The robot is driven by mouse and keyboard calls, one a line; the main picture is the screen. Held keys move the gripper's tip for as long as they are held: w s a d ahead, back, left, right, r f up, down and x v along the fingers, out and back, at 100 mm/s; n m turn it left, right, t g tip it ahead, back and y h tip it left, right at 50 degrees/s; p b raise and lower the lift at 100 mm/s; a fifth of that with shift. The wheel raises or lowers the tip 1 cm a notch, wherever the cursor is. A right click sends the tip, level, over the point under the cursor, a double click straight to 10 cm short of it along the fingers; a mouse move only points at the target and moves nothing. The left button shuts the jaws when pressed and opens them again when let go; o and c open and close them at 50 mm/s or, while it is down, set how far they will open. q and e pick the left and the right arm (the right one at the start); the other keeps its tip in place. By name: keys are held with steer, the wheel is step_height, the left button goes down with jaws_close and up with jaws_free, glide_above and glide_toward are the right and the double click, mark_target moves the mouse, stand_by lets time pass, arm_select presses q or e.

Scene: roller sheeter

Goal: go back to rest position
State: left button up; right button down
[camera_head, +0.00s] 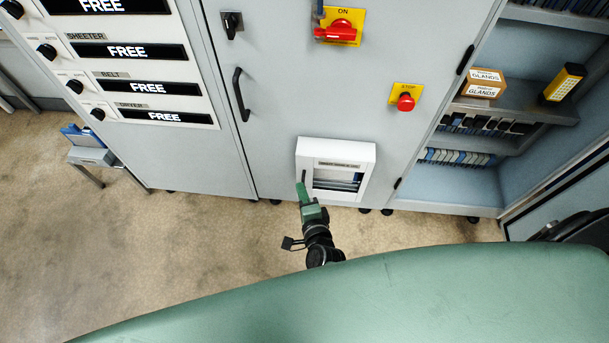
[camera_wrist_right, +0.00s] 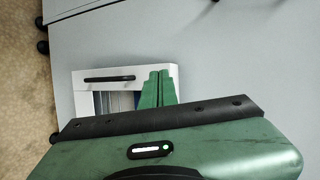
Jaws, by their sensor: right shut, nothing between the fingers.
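My right gripper (camera_head: 302,192) is in front of the small white framed box (camera_head: 363,158) low on the grey cabinet. Its green fingers are together with nothing between them. In the right wrist view the gripper (camera_wrist_right: 157,78) overlaps the right part of the white box (camera_wrist_right: 88,78). I cannot tell from these views whether the fingers touch the box. My left gripper is not in view.
The grey cabinet (camera_head: 270,100) has a black handle (camera_head: 241,95), a red rotary switch (camera_head: 340,28) and a red stop button (camera_head: 405,102). Open shelves (camera_head: 520,100) hold boxes at right. A small stand (camera_head: 92,155) is at left. Bare floor (camera_head: 130,250) lies in front.

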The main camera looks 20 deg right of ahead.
steer(key=s+f+n+g+y, duration=0.2)
steer(key=s+f+n+g, duration=0.5)
steer(key=s+f+n, duration=0.8)
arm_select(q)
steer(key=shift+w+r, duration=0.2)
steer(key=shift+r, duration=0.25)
arm_select(e)
steer(key=s+d+f+n+g, duration=0.2)
steer(key=s+d+f, duration=0.2)
steer(key=s, duration=0.4)
steer(key=s+d+f+n+g+h, duration=0.1)
steer(key=s+d+f, duration=0.3)
steer(key=s, duration=0.4)
steer(key=s+d+f+n+g, duration=0.2)
steer(key=s+d+f+g, duration=0.1)
steer(key=s, duration=0.5)
steer(key=shift+s+d+f+n+h, duration=0.35)
steer(key=shift+d+f+n+h, duration=0.1)
steer(key=shift+f, duration=0.3)
